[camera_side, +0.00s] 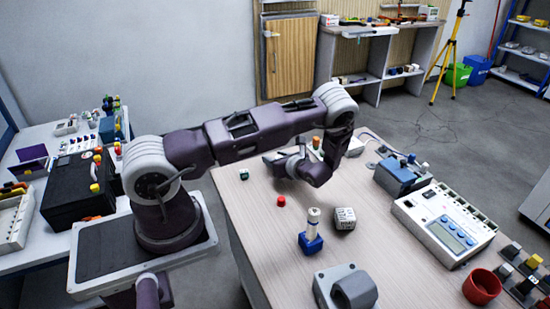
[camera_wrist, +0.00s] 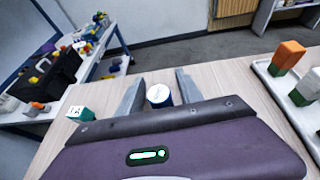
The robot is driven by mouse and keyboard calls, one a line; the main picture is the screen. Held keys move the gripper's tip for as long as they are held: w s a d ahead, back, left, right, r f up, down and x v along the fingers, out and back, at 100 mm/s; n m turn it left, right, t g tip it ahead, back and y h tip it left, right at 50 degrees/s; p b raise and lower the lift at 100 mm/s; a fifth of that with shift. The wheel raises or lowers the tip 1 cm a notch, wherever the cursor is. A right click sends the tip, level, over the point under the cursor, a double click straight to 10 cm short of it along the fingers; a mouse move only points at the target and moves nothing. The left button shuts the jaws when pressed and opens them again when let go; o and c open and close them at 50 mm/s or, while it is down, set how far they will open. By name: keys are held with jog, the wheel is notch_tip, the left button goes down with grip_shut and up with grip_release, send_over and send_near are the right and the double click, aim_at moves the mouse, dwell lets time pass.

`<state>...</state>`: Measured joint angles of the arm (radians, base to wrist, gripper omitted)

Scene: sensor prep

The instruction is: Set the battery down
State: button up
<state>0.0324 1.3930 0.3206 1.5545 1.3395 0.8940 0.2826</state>
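My gripper (camera_wrist: 158,85) is low over the left part of the table, seen in the wrist view. Its two grey fingers stand on either side of a round cylinder, which I take for the battery (camera_wrist: 159,95). In the side view, my own wrist (camera_side: 316,174) hides the fingertips and the battery.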

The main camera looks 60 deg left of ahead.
jog(key=shift+d+r, duration=0.1)
jog(key=shift+r, duration=0.1)
jog(key=v, duration=1.1)
jog(key=shift+w+r, duration=0.1)
jog(key=s+d+r+n+h, duration=0.4)
jog(key=d+r+n, duration=0.1)
jog(key=r, duration=0.5)
jog(key=s+d+r+n+h, duration=0.4)
jog(key=d+r+n, duration=0.2)
jog(key=r, duration=0.3)
jog(key=s+d+r+n+t+h, duration=0.5)
jog(key=s+d+r, duration=0.4)
jog(key=s+d, duration=0.2)
jog(key=shift+s+d+n+t+h, duration=0.3)
jog(key=shift+s+n+t, duration=0.3)
jog(key=shift+s+t, duration=0.35)
